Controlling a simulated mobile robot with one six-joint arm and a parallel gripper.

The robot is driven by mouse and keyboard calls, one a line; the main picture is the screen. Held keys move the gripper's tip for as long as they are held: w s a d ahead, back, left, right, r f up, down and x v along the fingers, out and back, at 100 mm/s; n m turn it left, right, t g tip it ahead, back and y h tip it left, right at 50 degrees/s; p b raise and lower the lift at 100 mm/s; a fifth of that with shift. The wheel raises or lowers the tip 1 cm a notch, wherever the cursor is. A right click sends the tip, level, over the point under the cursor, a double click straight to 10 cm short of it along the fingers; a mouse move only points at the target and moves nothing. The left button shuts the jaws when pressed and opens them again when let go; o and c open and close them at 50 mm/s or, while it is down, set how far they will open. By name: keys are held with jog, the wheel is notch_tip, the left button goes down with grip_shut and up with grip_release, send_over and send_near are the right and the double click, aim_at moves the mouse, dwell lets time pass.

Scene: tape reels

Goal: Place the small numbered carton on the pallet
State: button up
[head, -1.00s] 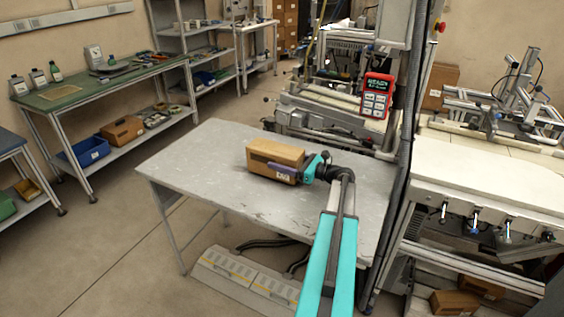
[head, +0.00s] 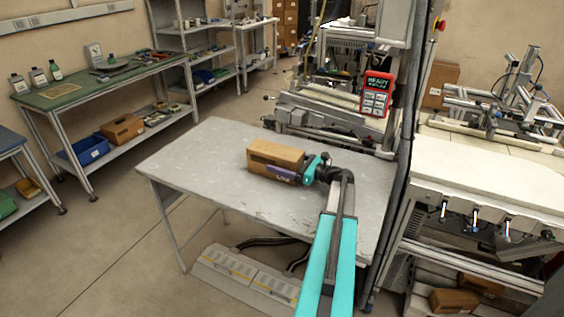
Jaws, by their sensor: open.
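A brown carton (head: 275,152) lies on the grey metal table in the middle of the head view. A small pale label shows low on its near side; its number is too small to read. My gripper (head: 284,166) is at the carton's right end, coming from the right. One dark finger lies along the carton's near side. The other finger is hidden behind the carton. The jaws are open, and I cannot tell whether they touch it. I cannot make out a pallet for certain.
The grey table (head: 210,165) is bare to the left of the carton. A green-topped bench (head: 75,92) stands at the left. A white workbench (head: 490,180) stands at the right, beyond a dark upright post. A flat grey case (head: 240,278) lies on the floor.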

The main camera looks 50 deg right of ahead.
aim_at(300, 164)
jog(key=shift+r, duration=0.2)
jog(key=shift+s+d+f, duration=0.1)
jog(key=shift+s+d, duration=0.05)
jog(key=shift+s, duration=0.5)
jog(key=b+v, duration=0.2)
jog(key=v, duration=0.8)
jog(key=shift+s, duration=0.35)
jog(key=shift+o, duration=0.5)
jog(key=shift+s+d+b, duration=0.1)
jog(key=shift+b, duration=0.45)
jog(key=shift+s+r+b, duration=0.15)
jog(key=shift+r+b, duration=0.2)
jog(key=shift+r, duration=0.05)
jog(key=shift+s+r+b, duration=0.25)
jog(key=shift+r+b, duration=0.05)
jog(key=shift+r, duration=0.3)
